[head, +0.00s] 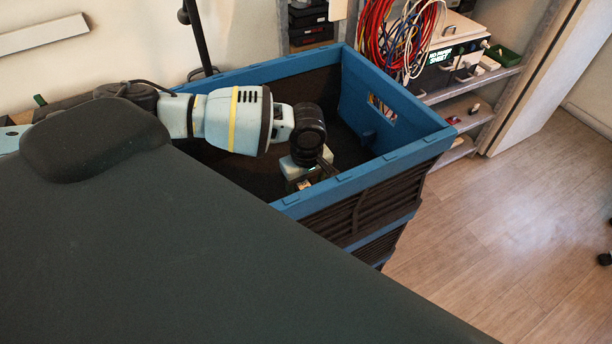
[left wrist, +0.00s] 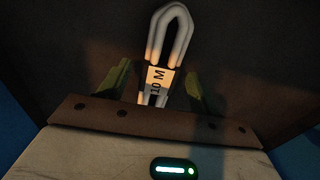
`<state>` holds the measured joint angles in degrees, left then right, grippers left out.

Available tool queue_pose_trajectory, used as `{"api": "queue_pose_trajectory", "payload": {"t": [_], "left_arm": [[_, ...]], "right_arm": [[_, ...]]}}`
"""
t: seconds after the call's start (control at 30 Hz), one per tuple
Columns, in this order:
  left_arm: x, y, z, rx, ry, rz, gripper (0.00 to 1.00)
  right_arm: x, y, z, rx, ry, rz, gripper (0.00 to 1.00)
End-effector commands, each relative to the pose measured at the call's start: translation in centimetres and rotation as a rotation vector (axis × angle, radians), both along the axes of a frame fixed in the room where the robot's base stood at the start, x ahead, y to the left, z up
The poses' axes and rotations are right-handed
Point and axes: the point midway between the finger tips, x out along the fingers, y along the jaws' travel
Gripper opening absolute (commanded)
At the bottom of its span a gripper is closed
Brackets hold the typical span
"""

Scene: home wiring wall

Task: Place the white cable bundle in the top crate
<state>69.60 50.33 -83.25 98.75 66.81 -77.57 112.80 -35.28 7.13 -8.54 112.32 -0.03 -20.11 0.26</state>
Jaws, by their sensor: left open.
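The top crate (head: 385,164) is a blue-rimmed crate with dark inner walls, on top of a stack. My left gripper (head: 308,184) reaches over the crate's side and points down into it. In the left wrist view, the white cable bundle (left wrist: 172,35), a folded loop with a "10 M" label, shows beyond and between the open green fingers of my left gripper (left wrist: 158,88). The dark crate inside is behind it. I cannot tell whether the bundle touches the crate floor. The bundle is not distinguishable in the head view. My right gripper is not in view.
Another blue and dark crate (head: 383,238) is underneath. A shelf (head: 475,82) with a hanging bunch of coloured cables (head: 400,35) and a white device (head: 455,45) stands behind. A black pole (head: 197,38) rises behind the crate.

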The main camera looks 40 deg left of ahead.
Motion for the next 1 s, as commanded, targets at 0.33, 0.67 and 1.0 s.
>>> {"api": "queue_pose_trajectory", "payload": {"t": [0.33, 0.67, 1.0], "left_arm": [[0.0, -0.1, 4.9, -0.001, -0.007, 0.000, 0.64], [-0.2, -0.3, 10.5, 0.000, -0.002, 0.000, 0.64], [-0.3, -0.3, 12.2, 0.000, 0.001, 0.000, 0.64]], "right_arm": [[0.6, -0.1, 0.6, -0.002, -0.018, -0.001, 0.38], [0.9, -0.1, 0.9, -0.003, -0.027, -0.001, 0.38], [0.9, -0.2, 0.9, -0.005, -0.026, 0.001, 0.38]]}}
